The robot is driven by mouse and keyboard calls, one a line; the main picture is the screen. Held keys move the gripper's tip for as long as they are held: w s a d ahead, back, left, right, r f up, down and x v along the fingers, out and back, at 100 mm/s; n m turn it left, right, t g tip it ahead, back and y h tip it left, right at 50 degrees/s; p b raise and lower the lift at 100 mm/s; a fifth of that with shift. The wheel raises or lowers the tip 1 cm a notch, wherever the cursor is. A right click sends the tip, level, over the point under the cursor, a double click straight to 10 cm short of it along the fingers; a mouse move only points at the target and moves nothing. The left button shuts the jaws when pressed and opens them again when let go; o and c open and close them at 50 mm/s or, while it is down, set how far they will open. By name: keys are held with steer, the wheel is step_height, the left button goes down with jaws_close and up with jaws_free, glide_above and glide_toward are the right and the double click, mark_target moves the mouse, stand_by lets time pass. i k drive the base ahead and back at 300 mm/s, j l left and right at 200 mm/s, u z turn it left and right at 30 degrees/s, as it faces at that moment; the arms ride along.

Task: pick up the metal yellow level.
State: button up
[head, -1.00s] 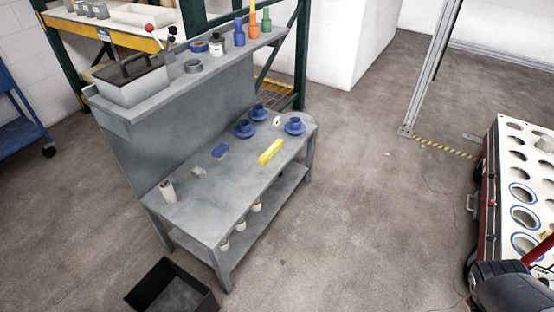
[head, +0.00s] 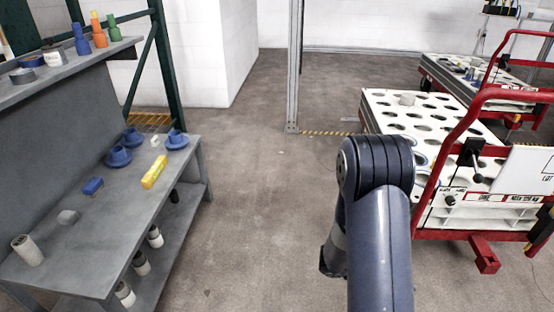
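The yellow level (head: 154,172) lies flat on the grey workbench top (head: 118,205), near its front edge at the right end. It is a short yellow bar, and nothing covers it. My arm (head: 376,200) stands in the lower right of the head view, well to the right of the bench and apart from the level. My gripper's fingers do not show in this view, so I cannot see what they hold.
Blue flanged parts (head: 119,156) sit behind and beside the level. A red-framed cart (head: 440,185) with a holed white top stands right. Open floor (head: 265,200) lies between bench and cart.

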mark_target(150, 178)
steer(key=u, duration=0.45)
steer(key=i+u, duration=0.15)
steer(key=u, duration=0.3)
steer(key=i+u, duration=0.1)
steer(key=u, duration=0.75)
steer(key=i+l+u, duration=0.7)
steer(key=l, duration=0.2)
steer(key=i+l+u, duration=0.25)
steer(key=l, duration=0.15)
steer(key=i+l+u, duration=0.2)
steer(key=l, duration=0.6)
